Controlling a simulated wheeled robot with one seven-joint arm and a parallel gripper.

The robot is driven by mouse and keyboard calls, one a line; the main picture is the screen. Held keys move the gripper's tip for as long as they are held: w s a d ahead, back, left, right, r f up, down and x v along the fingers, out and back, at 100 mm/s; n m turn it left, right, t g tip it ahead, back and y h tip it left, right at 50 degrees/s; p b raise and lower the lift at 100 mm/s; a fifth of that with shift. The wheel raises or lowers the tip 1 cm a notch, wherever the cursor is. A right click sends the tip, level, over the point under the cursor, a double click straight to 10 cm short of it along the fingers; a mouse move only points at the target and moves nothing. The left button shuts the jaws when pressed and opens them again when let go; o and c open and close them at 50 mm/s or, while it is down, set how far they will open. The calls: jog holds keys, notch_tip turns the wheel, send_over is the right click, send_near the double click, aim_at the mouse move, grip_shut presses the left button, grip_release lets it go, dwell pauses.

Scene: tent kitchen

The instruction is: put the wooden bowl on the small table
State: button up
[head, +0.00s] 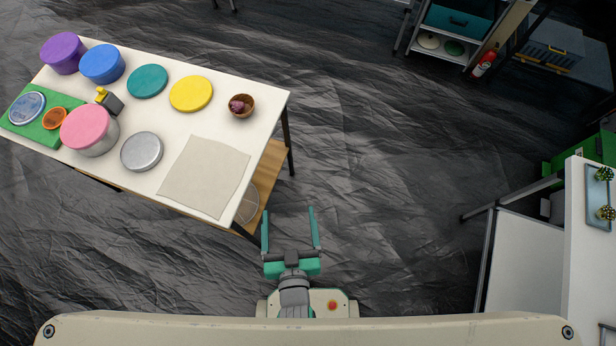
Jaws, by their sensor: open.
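A small brown wooden bowl (247,112) stands near the right end of the white table (222,127) at the upper left in the head view. Something dark pink or purple lies inside the bowl. My gripper (289,215) is open and empty, with its two teal fingers pointing up the picture. It is over the floor, to the right of the white table's near corner, and well apart from the bowl. Another white-topped table (588,262) is at the right edge, partly cut off. I cannot tell which one is the small table.
The left table also holds a pink-lidded pot (89,128), a yellow disc (191,93), a grey round lid (142,151) and a beige cloth (205,176). A blue tray (599,195) with spiky plants lies on the right table. Dark wrinkled floor (390,180) between the tables is clear.

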jog(key=s+d+r+t+h, duration=0.1)
jog(key=s+d+r, duration=0.3)
jog(key=s+r, duration=0.2)
jog(key=shift+s+d+r+m+h, duration=0.2)
jog(key=shift+s+d+m+h, duration=0.2)
jog(key=shift+s, duration=0.65)
jog(key=shift+w, duration=0.15)
